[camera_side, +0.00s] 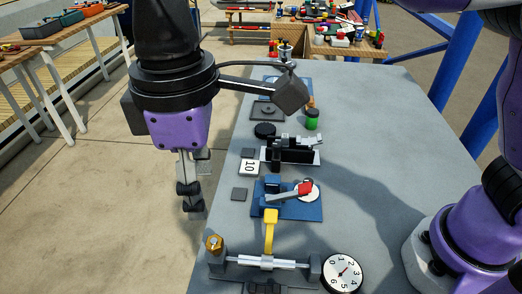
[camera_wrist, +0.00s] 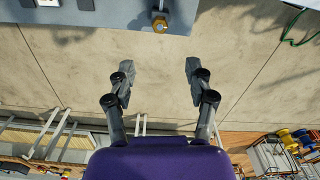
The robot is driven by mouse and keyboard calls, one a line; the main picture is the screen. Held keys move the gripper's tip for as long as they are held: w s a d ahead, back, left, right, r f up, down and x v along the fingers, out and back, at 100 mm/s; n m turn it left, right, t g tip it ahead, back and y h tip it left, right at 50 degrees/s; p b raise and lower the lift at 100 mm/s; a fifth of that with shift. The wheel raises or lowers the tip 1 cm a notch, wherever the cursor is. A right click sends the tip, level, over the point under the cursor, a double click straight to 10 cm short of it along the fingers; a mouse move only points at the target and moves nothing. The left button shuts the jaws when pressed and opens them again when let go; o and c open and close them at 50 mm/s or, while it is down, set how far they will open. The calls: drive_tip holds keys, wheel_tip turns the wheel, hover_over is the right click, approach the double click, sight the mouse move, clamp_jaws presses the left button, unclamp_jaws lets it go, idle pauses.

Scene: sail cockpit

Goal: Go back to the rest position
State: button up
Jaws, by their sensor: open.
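My gripper (camera_side: 194,207) hangs fingers-down past the left edge of the grey worktable in the side view. In the wrist view my gripper (camera_wrist: 158,70) shows two fingers spread wide apart, with only bare floor between them. It holds nothing. No rest-position marker shows in either view.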

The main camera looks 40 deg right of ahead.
drive_tip(key=w+d+r+m+t+y, duration=0.1)
drive_tip(key=d+r+m, duration=0.15)
drive_tip(key=d, duration=0.55)
drive_tip(key=w+d+r+m+t, duration=0.1)
drive_tip(key=d+m+t, duration=0.15)
drive_tip(key=d, duration=0.65)
drive_tip(key=s+d+f+m+t, duration=0.1)
drive_tip(key=s+d+f+m, duration=0.1)
drive_tip(key=d, duration=0.3)
drive_tip(key=s+d+f+m+t+h, duration=0.1)
drive_tip(key=s+d+f+m, duration=0.1)
drive_tip(key=s+d+m, duration=0.2)
drive_tip(key=shift+s+d+f, duration=0.25)
drive_tip(key=shift+d+f, duration=0.1)
drive_tip(key=shift+d, duration=0.8)
drive_tip(key=shift+c, duration=0.2)
